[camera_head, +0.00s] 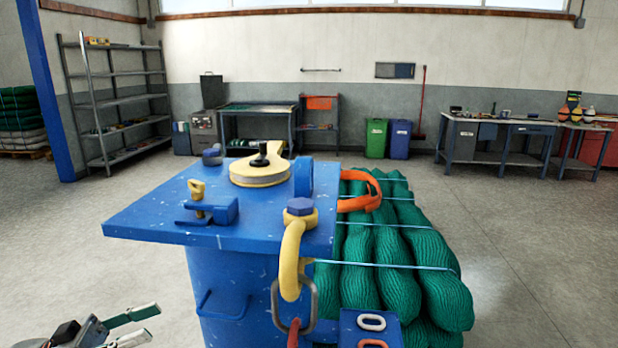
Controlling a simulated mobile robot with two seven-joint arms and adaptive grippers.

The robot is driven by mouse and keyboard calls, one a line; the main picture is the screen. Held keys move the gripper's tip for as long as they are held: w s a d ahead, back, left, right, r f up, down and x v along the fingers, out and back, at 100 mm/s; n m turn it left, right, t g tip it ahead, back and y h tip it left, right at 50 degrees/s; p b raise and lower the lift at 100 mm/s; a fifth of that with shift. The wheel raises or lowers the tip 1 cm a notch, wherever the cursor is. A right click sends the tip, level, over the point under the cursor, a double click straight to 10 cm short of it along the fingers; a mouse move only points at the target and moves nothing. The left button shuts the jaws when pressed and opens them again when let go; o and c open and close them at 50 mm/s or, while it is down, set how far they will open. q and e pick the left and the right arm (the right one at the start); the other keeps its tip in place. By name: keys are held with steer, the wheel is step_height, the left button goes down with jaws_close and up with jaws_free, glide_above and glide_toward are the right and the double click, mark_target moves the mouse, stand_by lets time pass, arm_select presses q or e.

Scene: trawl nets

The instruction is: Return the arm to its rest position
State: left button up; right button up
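My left gripper (143,323) is at the lower left corner, low beside the blue stand (140,216). Its two green-and-grey fingers point right and are spread apart, with nothing between them. A gap of floor separates it from the stand. Most of my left arm is outside the picture. My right gripper and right arm are not in view.
The stand bears a yellow disc (258,177) with a black knob, a blue clamp (207,212) and a large yellow shackle (291,262). Green net bundles (395,250) lie right behind it. A small blue block (368,330) is at front. Floor left is clear.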

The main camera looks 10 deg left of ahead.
arm_select(q)
steer(key=w+d+f+n+t+y, duration=0.2)
steer(key=w+f+n+t+y, duration=0.15)
steer(key=f+y, duration=0.35)
steer(key=w+d+f+n+t+y, duration=0.25)
steer(key=f+t+y, duration=0.25)
steer(key=f, duration=0.4)
steer(key=s+d+f+m+g+y, duration=0.1)
steer(key=s+d+f+g+y, duration=0.15)
steer(key=s+f, duration=0.55)
steer(key=s+d+f+g+y, duration=0.2)
steer(key=s+f+g+y, duration=0.25)
steer(key=f, duration=0.85)
steer(key=w+d+r+n+t+h, duration=0.1)
steer(key=d+n, duration=0.3)
steer(key=d, duration=0.7)
steer(key=shift+d+r+n, duration=0.25)
steer(key=shift+n, duration=0.15)
